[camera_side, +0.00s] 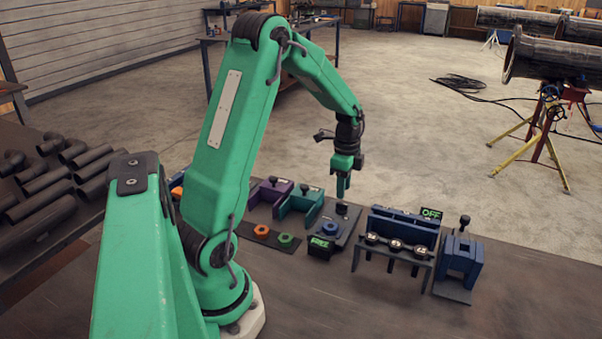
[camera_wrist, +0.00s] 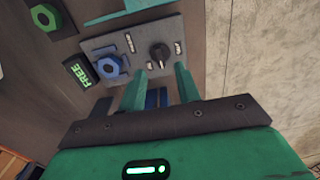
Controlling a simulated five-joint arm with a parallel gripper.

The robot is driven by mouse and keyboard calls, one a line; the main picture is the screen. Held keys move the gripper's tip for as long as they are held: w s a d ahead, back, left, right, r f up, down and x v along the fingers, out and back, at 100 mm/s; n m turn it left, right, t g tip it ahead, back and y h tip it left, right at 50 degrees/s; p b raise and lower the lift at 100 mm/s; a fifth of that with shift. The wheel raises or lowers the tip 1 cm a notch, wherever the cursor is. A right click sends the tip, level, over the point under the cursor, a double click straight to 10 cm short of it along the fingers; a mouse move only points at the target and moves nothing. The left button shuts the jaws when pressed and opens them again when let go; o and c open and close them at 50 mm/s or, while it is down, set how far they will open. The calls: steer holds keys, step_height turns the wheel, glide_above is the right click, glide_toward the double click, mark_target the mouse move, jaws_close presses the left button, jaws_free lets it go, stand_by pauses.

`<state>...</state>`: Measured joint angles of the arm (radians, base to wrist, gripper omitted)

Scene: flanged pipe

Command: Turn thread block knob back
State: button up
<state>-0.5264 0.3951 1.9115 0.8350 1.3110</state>
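The thread block (camera_wrist: 100,47) is a grey plate with a blue nut (camera_wrist: 109,66) and a black knob (camera_wrist: 160,54), with small pale labels around the knob. In the side view, the knob (camera_side: 341,208) stands at the plate's back, behind the blue nut (camera_side: 330,228). A sign reading FREE (camera_side: 320,247) is at its front; it also shows in the wrist view (camera_wrist: 82,70). My gripper (camera_side: 343,194) points down above the knob. In the wrist view my gripper (camera_wrist: 159,69) has its two green fingers apart, with the knob just beyond the gap, apparently ungripped.
A blue fixture (camera_side: 404,229) with round dials and an OFF sign (camera_side: 431,213) stands to the right. Farther right is a blue block (camera_side: 461,257) with a black knob. Purple (camera_side: 271,191) and green (camera_side: 300,203) brackets stand left. Orange (camera_side: 262,230) and green (camera_side: 285,239) nuts lie in front.

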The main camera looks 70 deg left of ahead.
mark_target(342, 203)
steer(key=shift+f, duration=2.55)
jaws_close()
